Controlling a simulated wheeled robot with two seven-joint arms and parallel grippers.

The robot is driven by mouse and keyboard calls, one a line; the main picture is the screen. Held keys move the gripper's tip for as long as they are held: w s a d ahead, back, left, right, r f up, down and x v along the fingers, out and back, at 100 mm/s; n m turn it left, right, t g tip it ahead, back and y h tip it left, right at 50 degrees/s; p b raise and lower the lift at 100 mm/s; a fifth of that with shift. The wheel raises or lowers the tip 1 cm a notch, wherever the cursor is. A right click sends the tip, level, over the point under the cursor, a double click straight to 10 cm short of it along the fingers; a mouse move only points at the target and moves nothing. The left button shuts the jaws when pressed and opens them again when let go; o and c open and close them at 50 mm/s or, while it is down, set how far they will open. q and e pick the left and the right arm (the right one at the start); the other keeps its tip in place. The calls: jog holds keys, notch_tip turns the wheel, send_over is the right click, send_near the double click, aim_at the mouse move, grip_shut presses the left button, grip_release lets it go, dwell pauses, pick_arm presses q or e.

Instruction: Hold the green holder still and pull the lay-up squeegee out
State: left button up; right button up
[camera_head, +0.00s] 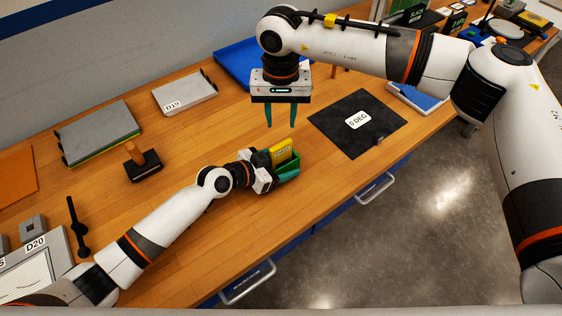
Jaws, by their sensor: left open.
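The green holder (291,161) stands on the wooden bench near its front edge. The yellow lay-up squeegee (281,150) stands upright in it, its upper part showing above the holder. My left gripper (283,168) is low at the holder, coming from the left, with its fingers open around it. One finger lies along the near side; the far finger is mostly hidden, and I cannot tell whether either touches. My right gripper (281,116) points down beyond and above the squeegee. Its two fingers are apart, with nothing between them.
A black mat with a "0 DEG" label (358,119) lies to the right. A brown-handled black tool (142,162), a grey-topped stack (98,132), a "D19" plate (184,93) and a blue tray (238,62) lie left and behind. Bare wood surrounds the holder.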

pick_arm(q)
jog(key=c, duration=1.1)
